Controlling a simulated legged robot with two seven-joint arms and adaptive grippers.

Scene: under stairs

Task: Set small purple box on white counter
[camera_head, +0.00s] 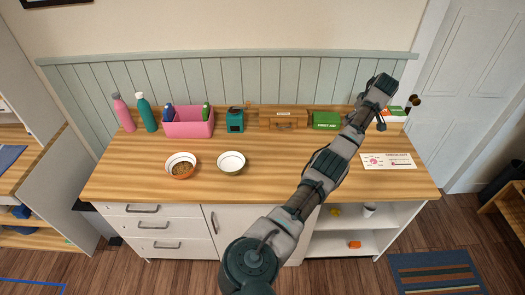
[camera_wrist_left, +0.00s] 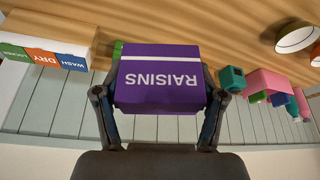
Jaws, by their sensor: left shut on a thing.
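The small purple box (camera_wrist_left: 160,82), labelled RAISINS with a white stripe, shows upside down in the left wrist view. My left gripper (camera_wrist_left: 158,105) is shut on it, with one finger at each side. In the head view my left arm reaches over the right part of the counter; the fingers and the purple box cannot be made out there. The counter (camera_head: 290,172) has a bare wooden top and a white cabinet body. I cannot tell whether the box touches the top. My right gripper is in neither view.
At the back stand pink and teal bottles, a pink bin (camera_head: 190,134), a teal box (camera_head: 235,121), a wooden case (camera_head: 283,124) and a green box (camera_head: 326,120). Two bowls (camera_head: 231,162) sit left of centre, a paper card (camera_head: 388,161) at right. The front middle is clear.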

